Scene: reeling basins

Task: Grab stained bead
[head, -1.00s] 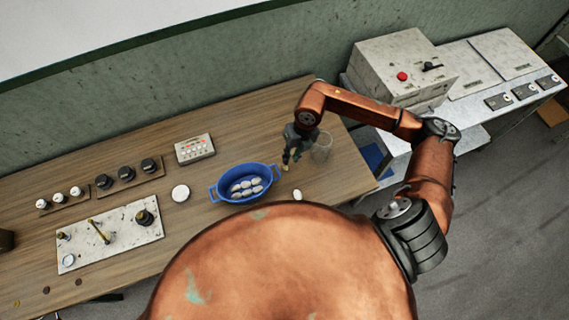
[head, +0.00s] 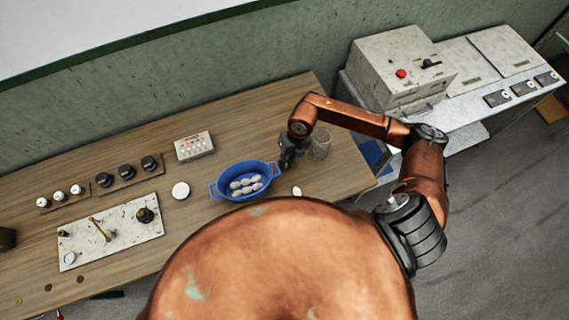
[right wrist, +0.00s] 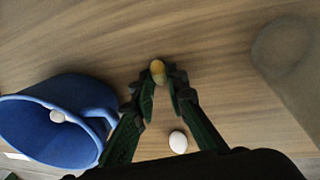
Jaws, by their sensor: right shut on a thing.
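The stained bead (right wrist: 157,70) is small, oval and yellow-brown. In the right wrist view it sits between the fingertips of my right gripper (right wrist: 160,84), which is shut on it. In the head view my right gripper (head: 287,163) is just right of the blue basin (head: 226,191), close to its right handle, and hides the bead. The basin also shows in the right wrist view (right wrist: 75,90), at the left. Several pale beads (head: 246,185) lie in the basin. My left gripper is not in view.
A white bead (head: 297,191) lies on the wooden table, right of the basin. A clear glass (head: 321,146) stands behind my right gripper. A white disc (head: 180,191), a button panel (head: 194,146) and a marble plate with fittings (head: 110,232) are to the left.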

